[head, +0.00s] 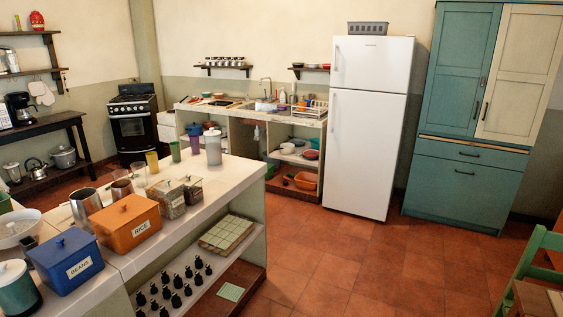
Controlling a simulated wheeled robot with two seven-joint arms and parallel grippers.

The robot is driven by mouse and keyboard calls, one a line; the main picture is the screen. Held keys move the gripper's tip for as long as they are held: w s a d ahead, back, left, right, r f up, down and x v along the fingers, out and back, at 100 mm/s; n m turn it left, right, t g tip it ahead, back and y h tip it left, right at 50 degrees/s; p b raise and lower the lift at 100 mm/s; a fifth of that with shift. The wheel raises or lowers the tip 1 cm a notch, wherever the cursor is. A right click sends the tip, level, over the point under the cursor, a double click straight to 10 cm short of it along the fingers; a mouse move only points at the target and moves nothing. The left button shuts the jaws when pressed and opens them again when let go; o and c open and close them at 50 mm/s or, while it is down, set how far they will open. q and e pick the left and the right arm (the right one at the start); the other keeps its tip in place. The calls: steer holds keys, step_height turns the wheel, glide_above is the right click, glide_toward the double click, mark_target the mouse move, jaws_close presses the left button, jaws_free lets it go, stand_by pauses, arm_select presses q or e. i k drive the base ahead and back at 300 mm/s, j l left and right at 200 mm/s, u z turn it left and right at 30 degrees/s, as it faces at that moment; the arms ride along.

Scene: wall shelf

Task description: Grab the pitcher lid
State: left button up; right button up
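A tall pale grey vessel (213,150) stands upright near the far end of the long counter in the foreground. It looks like a pitcher, but I cannot tell for sure at this size. A lighter cap on its top (212,129) looks like its lid, sitting on it. No other pitcher lid can be made out clearly. Neither my left nor my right gripper is in view.
The counter (232,181) also holds colored cups (152,161), glass jars (171,199), an orange RICE box (127,223), a blue BEANS box (66,262) and metal jugs (86,207). A white fridge (368,130) stands behind. The tiled floor (345,255) is open to the right.

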mark_target(211, 133)
steer(key=i+l+z, duration=0.15)
steer(key=i+z, duration=0.2)
steer(key=i, duration=0.5)
steer(key=i+j+z, duration=0.1)
steer(key=i+z, duration=0.25)
steer(key=i, duration=0.45)
steer(key=i+u, duration=0.35)
steer(key=i, duration=0.2)
steer(key=i+l+u, duration=0.1)
steer(key=i+u, duration=0.25)
steer(key=i, duration=0.25)
steer(key=i+l+u, duration=0.35)
steer(key=i, duration=0.2)
